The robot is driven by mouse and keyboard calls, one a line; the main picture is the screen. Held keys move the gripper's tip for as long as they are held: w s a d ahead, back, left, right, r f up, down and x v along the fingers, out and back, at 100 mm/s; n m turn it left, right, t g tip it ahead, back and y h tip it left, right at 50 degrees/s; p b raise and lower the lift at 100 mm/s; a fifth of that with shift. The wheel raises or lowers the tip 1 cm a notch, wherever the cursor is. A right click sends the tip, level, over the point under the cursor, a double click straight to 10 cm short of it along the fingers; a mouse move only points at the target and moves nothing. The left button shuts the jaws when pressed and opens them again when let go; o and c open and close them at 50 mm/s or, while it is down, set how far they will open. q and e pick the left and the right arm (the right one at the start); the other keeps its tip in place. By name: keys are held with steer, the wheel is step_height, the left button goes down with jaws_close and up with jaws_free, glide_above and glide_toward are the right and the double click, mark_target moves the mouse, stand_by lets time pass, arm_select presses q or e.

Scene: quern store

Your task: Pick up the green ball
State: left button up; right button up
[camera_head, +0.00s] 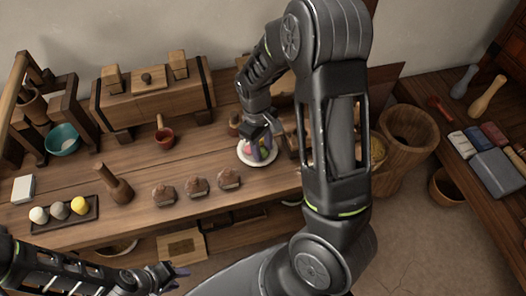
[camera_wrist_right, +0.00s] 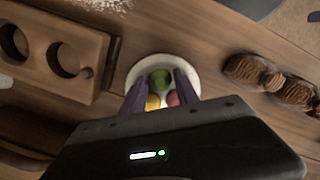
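The green ball (camera_wrist_right: 160,81) rests on a small white plate (camera_wrist_right: 135,72) with a yellow ball (camera_wrist_right: 152,102) and a pink ball (camera_wrist_right: 173,99). The plate (camera_head: 243,158) stands on the wooden bench in the head view, and the pink ball (camera_head: 247,149) partly shows there. My right gripper (camera_head: 262,150) is over the plate. In the right wrist view its purple fingers (camera_wrist_right: 160,76) are spread apart, with the balls showing between them; I cannot tell whether they touch any. My left gripper (camera_head: 180,272) is low in front of the bench, far from the plate; its opening is unclear.
Several brown moulded pieces (camera_head: 197,186) stand left of the plate. A dark tray (camera_head: 85,219) with white, grey and yellow balls lies farther left, near a wooden pestle (camera_head: 115,185). A wooden chest (camera_head: 153,103) stands behind. My right arm hides the bench's right end.

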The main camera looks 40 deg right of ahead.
mark_target(262, 151)
jaws_close()
steer(key=shift+r, duration=0.15)
stand_by(0.4)
step_height(262, 151, up, 10)
stand_by(0.3)
stand_by(0.5)
